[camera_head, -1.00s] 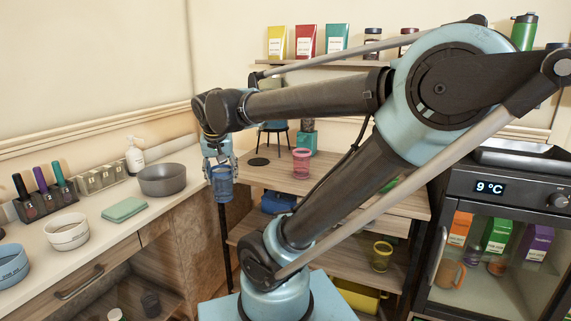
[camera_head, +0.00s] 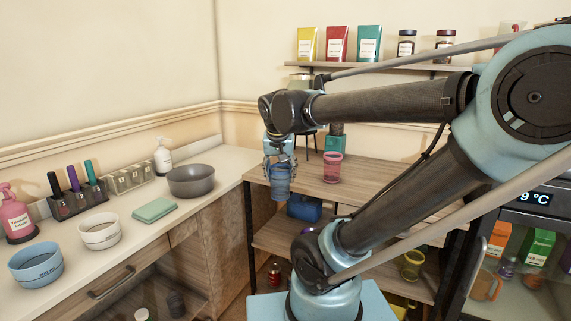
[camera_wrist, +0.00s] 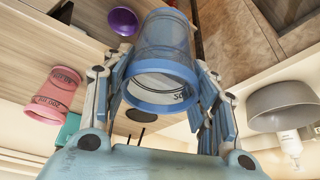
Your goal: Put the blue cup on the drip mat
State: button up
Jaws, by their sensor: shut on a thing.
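My gripper (camera_head: 280,172) is shut on the blue cup (camera_head: 281,188), with its fingers on both sides of it. The cup hangs below the gripper in the head view, in front of the left end of the wooden unit's top (camera_head: 365,185). The wrist view shows the see-through blue cup (camera_wrist: 163,60) between the fingers. A dark round mat, seemingly the drip mat (camera_wrist: 141,115), lies on the wooden top in the wrist view, apart from the cup. In the head view I cannot make it out behind the gripper.
A pink cup (camera_head: 332,168) stands on the wooden top, right of my gripper. A teal planter (camera_head: 335,146) is behind it. On the left counter are a grey bowl (camera_head: 190,181), a green cloth (camera_head: 155,209) and a soap bottle (camera_head: 163,156). A fridge (camera_head: 515,245) stands right.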

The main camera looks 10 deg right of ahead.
jog(key=w+d, duration=0.2)
jog(key=w, duration=0.8)
jog(key=w+d, duration=0.2)
jog(key=w, duration=0.8)
jog(key=w+d, duration=0.3)
jog(key=w, duration=0.8)
jog(key=shift+d, duration=0.1)
jog(key=shift+f, duration=0.35)
jog(key=o, duration=1.1)
